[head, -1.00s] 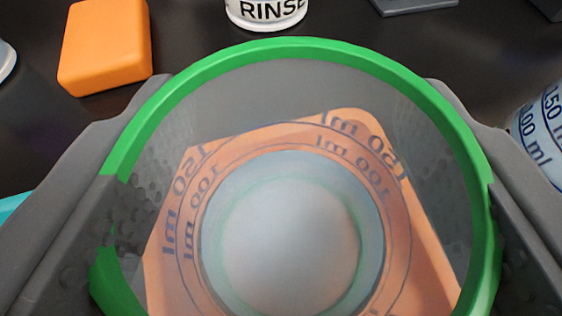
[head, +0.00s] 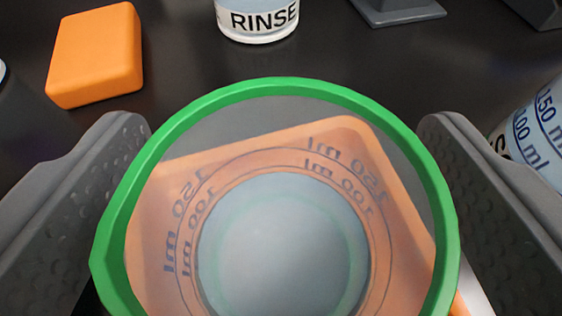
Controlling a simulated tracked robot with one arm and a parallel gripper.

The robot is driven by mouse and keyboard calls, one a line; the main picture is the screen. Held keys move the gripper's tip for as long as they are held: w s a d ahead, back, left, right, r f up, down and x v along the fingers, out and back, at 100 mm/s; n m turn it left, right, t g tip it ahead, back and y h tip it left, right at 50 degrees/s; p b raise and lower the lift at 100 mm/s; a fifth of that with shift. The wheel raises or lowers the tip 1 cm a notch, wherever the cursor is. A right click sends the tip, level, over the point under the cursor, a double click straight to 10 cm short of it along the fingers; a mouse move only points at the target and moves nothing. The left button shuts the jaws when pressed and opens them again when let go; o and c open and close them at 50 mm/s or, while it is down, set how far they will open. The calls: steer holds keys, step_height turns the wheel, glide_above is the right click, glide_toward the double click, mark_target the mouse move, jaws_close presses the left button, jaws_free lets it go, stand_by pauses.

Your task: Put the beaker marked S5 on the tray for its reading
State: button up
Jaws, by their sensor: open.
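A clear beaker with a green rim (head: 275,88) and 100 ml and 150 ml marks stands upright between the fingers of my gripper (head: 283,190). I look down into it and see a pale liquid or bottom inside. No S5 mark can be read on it. Under it, seen through its wall, is an orange surface, with a corner showing at lower right (head: 459,306); I cannot tell if this is the tray.
An orange block (head: 95,55) lies at upper left. A container marked RINSE (head: 258,20) stands at the top. Another beaker with ml marks (head: 540,125) is close by my right finger. Grey stands (head: 398,8) are at the upper right. The dark table between is clear.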

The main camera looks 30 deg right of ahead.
steer(key=v, duration=1.1)
steer(key=shift+s+a+p, duration=0.15)
steer(key=shift+p, duration=0.15)
steer(key=a+r+n+t+y, duration=0.1)
steer(key=a+r+n+y, duration=0.15)
steer(key=a+r, duration=0.65)
steer(key=a+r+n+t+y, duration=0.1)
steer(key=a+r+n+y, duration=0.3)
steer(key=r, duration=0.9)
steer(key=s+r+t, duration=0.1)
steer(key=s+r, duration=0.5)
steer(key=r, duration=0.3)
steer(key=s+a+r+t, duration=0.1)
steer(key=s+r, duration=0.6)
steer(key=r, duration=0.3)
steer(key=shift+s+a+y, duration=0.15)
steer(key=shift+s+y, duration=0.05)
steer(key=shift+y, duration=0.25)
